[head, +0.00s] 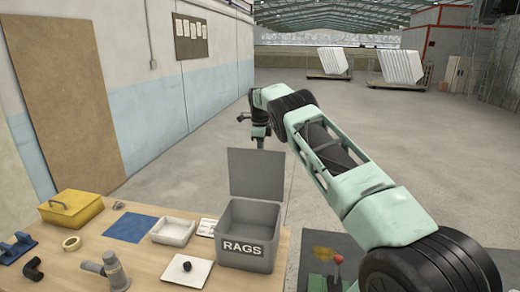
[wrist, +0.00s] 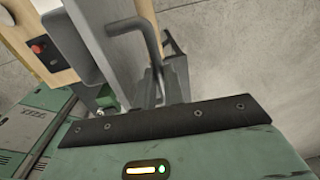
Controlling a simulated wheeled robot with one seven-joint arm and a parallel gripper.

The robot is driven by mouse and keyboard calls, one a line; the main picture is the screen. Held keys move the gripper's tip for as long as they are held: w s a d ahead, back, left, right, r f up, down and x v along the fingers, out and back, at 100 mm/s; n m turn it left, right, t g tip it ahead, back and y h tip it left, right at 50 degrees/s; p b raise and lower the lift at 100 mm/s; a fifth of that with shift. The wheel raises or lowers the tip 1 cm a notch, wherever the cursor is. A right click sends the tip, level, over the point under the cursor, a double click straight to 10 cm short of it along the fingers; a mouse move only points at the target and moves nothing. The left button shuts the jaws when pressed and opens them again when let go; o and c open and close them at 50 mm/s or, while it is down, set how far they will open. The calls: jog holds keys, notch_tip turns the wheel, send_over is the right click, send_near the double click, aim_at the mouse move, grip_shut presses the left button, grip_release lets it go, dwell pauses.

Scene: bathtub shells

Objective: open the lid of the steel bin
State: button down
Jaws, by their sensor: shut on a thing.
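The steel bin (head: 245,250) is a grey box marked RAGS, standing at the right end of the wooden table. Its lid (head: 255,174) stands up, roughly vertical, at the bin's back edge, and the bin's mouth is uncovered. My gripper (head: 259,143) is at the lid's top edge, on its far side, its fingertips partly hidden by the lid. In the wrist view the grey lid (wrist: 112,45) is seen close up with a bent rod handle (wrist: 150,35). My gripper (wrist: 163,78) is shut on this handle, near the lid.
On the table (head: 135,270) are a yellow box (head: 72,210), a blue mat (head: 130,228), a white tray (head: 173,232), a white plate with a black knob (head: 186,268) and pipe fittings (head: 113,272). A wall is at left.

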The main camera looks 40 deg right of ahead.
jog(key=shift+s+d+f, duration=0.1)
jog(key=shift+s+f, duration=0.15)
jog(key=shift+f, duration=0.25)
jog(key=c, duration=1.5)
grip_release()
jog(key=shift+w+r, duration=0.2)
jog(key=shift+r, duration=0.05)
jog(key=shift+r, duration=0.25)
notch_tip(320, 180, up, 7)
jog(key=shift+s+f+b, duration=0.1)
jog(key=shift+s+b, duration=0.05)
jog(key=shift+b, duration=0.55)
jog(key=shift+a, duration=0.3)
